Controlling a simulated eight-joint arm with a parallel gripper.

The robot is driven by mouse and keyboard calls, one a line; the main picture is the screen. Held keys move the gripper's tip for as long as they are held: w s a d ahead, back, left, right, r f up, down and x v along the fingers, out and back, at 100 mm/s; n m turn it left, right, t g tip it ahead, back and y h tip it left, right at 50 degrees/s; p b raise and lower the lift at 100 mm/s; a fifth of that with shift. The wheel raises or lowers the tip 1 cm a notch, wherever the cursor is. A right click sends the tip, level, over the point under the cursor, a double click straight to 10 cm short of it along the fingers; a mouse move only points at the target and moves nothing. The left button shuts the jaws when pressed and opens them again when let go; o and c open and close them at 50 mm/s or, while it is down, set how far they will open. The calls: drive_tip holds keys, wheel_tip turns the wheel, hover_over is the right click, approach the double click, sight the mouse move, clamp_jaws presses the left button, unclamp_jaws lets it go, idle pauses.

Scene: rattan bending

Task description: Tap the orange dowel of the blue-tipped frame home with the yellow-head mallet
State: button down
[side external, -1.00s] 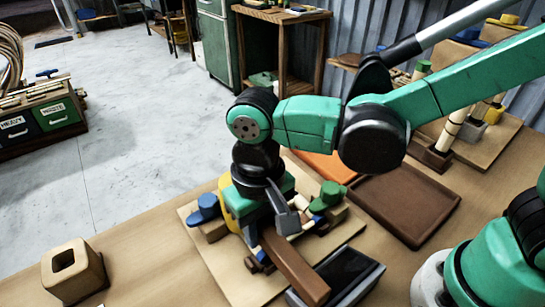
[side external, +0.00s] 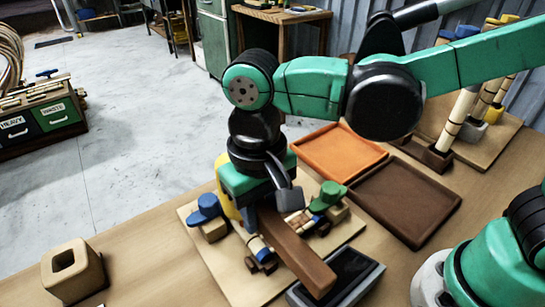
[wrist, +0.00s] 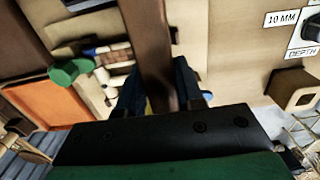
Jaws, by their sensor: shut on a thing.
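My gripper (side external: 262,210) is shut on the brown handle of the mallet (side external: 300,257), just above the work board. The handle slopes down to the lower right. The mallet's yellow head (side external: 223,185) shows partly behind the gripper. In the wrist view, the handle (wrist: 155,45) runs up between the dark blue fingers (wrist: 158,88). The blue-tipped frame (side external: 262,248) lies partly under the handle, with a blue band on a pale rod; it also shows in the wrist view (wrist: 90,52). I cannot make out its orange dowel clearly.
The board (side external: 240,285) also bears a blue-topped piece (side external: 205,207) and a green-topped piece (side external: 328,196). A grey-rimmed dark tray (side external: 375,272) sits in front. Orange (side external: 335,150) and brown (side external: 410,200) trays lie behind right. A tan hollow block (side external: 75,270) stands left. The table between is clear.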

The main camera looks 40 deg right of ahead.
drive_tip(key=shift+f, duration=0.2)
drive_tip(key=shift+f, duration=1.7)
drive_tip(key=shift+r, duration=1.75)
drive_tip(key=shift+f, duration=0.3)
